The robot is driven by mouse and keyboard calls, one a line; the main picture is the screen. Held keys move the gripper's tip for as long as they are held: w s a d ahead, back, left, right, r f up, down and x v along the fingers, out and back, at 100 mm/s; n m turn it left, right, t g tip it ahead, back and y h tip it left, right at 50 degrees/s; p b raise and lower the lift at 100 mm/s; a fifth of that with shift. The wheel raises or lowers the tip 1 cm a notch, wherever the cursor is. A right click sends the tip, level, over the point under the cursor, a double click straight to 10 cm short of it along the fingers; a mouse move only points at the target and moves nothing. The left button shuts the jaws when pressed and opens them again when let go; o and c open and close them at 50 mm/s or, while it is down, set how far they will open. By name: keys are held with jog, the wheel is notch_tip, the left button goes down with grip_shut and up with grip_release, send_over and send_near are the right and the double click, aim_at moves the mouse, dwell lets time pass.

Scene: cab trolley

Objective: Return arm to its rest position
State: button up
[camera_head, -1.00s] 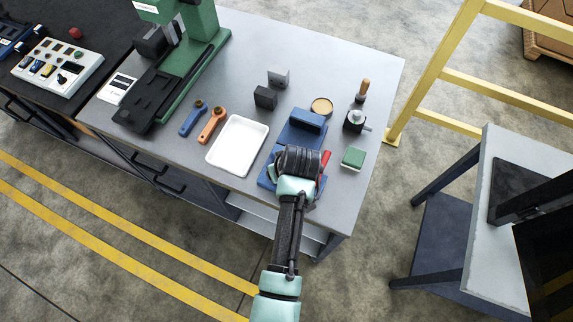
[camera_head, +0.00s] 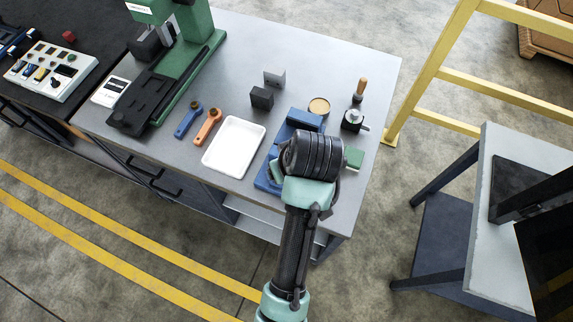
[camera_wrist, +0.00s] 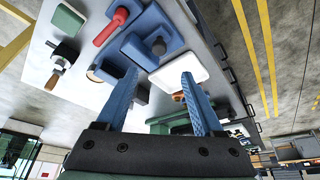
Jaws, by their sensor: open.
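My gripper (camera_wrist: 160,100) shows in the wrist view with its two blue fingers spread apart and nothing between them. In the head view my arm reaches up over the front right of the grey workbench (camera_head: 335,60), and its dark wrist hides the fingers. A blue vise (camera_head: 268,178) sits under and beside my wrist, partly hidden. The wrist view shows the blue vise (camera_wrist: 152,38) beyond the fingers, with a red-handled tool (camera_wrist: 111,26) beside it. My gripper is apart from both.
A white tray (camera_head: 234,147) lies left of my arm. A green block (camera_head: 354,158), a wooden-handled tool (camera_head: 360,90) and a round tin (camera_head: 319,106) are close by. A green press (camera_head: 186,50) stands at the back left. A yellow rail (camera_head: 430,75) and a side table (camera_head: 505,240) are to the right.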

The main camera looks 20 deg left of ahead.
dwell(0.4)
jog(key=w+d+r+m+t+b, duration=0.15)
jog(key=w+r+t, duration=0.5)
jog(key=r, duration=0.65)
jog(key=w+d+r+m+t+b, duration=0.1)
jog(key=w+d+r+m+t, duration=0.35)
jog(key=r, duration=0.75)
jog(key=s+d+r+m+t+h+b, duration=0.1)
jog(key=s+r+t, duration=0.3)
jog(key=r, duration=0.6)
jog(key=s+d+r+t+h+b, duration=0.1)
jog(key=s+r+t, duration=0.3)
jog(key=r, duration=0.6)
jog(key=s+d+r+m+t+h, duration=0.1)
jog(key=s+r+t, duration=0.3)
jog(key=r, duration=0.6)
jog(key=shift+d+m+t+b, duration=0.3)
jog(key=shift+d+t+b, duration=0.1)
jog(key=shift+d+t, duration=0.25)
jog(key=shift+f, duration=0.15)
